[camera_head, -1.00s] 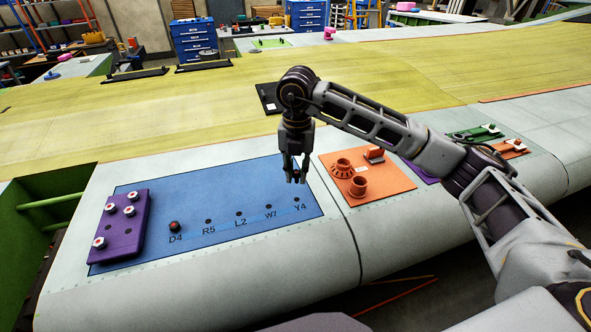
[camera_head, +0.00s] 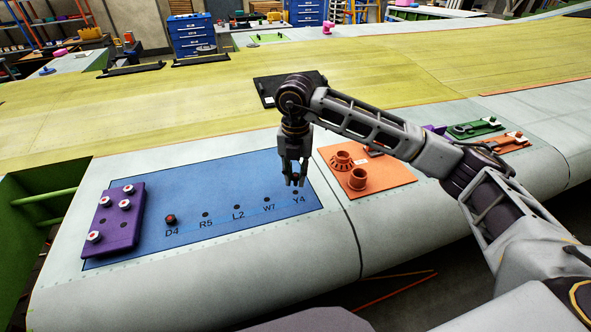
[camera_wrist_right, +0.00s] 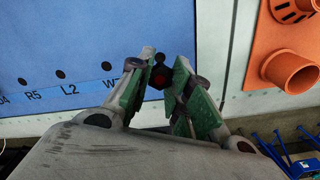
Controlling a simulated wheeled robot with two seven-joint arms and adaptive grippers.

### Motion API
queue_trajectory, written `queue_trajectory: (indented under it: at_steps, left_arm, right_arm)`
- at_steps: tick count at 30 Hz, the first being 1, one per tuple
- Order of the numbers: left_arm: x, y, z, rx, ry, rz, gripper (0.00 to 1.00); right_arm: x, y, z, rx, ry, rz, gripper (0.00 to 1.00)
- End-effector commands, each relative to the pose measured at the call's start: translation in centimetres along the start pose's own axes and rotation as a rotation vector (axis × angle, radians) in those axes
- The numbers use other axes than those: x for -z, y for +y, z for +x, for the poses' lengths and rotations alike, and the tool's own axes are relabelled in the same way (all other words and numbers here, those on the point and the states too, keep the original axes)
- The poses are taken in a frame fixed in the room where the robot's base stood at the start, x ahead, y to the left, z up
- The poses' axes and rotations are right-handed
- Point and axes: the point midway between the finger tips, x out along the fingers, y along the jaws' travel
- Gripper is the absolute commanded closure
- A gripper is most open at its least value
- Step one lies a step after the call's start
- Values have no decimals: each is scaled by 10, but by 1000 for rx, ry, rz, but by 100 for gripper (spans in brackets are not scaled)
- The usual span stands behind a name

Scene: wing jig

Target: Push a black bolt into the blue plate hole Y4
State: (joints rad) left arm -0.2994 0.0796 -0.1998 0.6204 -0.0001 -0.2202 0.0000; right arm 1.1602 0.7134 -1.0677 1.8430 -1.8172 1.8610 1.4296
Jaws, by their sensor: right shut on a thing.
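My right gripper (camera_head: 295,181) is shut on a black bolt, just above the right end of the blue plate (camera_head: 235,170). Hole Y4 (camera_head: 296,192) is a small dark hole just below the fingertips in the head view. I cannot tell whether the bolt's tip touches the plate. Another black bolt with a red top (camera_head: 170,220) stands at D4. Holes R5, L2 and W7 (camera_head: 270,206) look empty. My left gripper is out of view.
A purple block (camera_head: 118,222) with several white-and-red bolts sits at the plate's left end. An orange plate (camera_head: 385,179) with raised round sockets lies close right of the gripper. A dark flat plate (camera_head: 264,92) lies behind my arm. The plate's middle is clear.

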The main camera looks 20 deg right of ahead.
Motion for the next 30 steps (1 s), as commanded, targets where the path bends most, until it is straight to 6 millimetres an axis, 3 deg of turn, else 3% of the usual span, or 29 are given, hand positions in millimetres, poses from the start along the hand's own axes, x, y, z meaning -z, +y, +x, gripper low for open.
queue_trajectory:
  at_steps: [10,30]
  left_arm:
    - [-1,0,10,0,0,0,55]
    - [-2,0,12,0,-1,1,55]
  right_arm:
    - [0,0,21,0,1,0,100]
    - [0,0,23,-1,0,0,100]
